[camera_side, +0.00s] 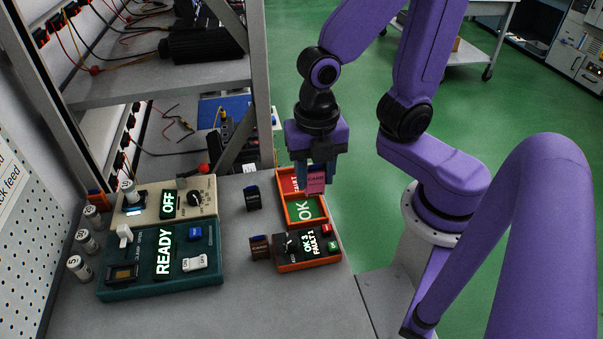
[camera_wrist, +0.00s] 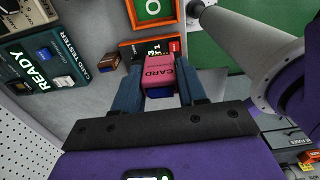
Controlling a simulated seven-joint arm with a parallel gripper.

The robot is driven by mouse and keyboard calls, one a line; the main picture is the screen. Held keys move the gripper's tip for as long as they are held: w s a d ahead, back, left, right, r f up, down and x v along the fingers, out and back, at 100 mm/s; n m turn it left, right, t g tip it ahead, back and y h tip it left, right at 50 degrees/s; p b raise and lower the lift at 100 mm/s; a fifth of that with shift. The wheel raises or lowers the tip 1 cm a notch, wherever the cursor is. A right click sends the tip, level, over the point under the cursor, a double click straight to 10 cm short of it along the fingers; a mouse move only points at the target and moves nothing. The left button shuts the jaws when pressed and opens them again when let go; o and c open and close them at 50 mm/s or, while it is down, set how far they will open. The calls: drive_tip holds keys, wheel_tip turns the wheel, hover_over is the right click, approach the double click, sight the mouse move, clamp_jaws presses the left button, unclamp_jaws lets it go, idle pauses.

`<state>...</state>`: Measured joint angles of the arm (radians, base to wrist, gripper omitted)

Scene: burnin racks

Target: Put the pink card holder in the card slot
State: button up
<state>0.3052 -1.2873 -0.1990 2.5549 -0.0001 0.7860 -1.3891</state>
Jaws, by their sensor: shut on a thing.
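The pink card holder (camera_side: 316,184), marked CARD, is between the fingers of my gripper (camera_side: 316,177), which is shut on it. In the side view it is held over the orange two-part tray (camera_side: 283,204), by its red FAULT part. In the wrist view the pink card holder (camera_wrist: 160,72) shows between both fingertips (camera_wrist: 168,82), with a blue part below it. The teal card tester (camera_side: 205,239), with a lit READY display, stands left on the bench. A dark framed opening (camera_side: 122,273) at its front left looks like the card slot. My gripper is well to its right.
A beige unit (camera_side: 208,186) showing OFF stands behind the tester. A dark blue holder (camera_side: 252,198) and a brown one (camera_side: 260,247) stand on the bench. A black counter (camera_side: 307,246) reads OK 3, FAULT 1. White cylinders (camera_side: 80,266) line the left. Bare bench lies in front.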

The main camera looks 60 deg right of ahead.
drive_tip(key=w+a+r, duration=0.3)
drive_tip(key=w+a, duration=0.8)
drive_tip(key=a, duration=0.5)
drive_tip(key=w+a+f, duration=0.4)
drive_tip(key=w+a, duration=0.8)
drive_tip(key=a, duration=0.2)
drive_tip(key=shift+w+a+f, duration=0.1)
drive_tip(key=shift+f, duration=1.3)
drive_tip(key=shift+w+a+f, duration=0.1)
drive_tip(key=shift+f, duration=1.25)
drive_tip(key=shift+f, duration=1.2)
drive_tip(key=o, duration=1.5)
drive_tip(key=shift+r, duration=0.15)
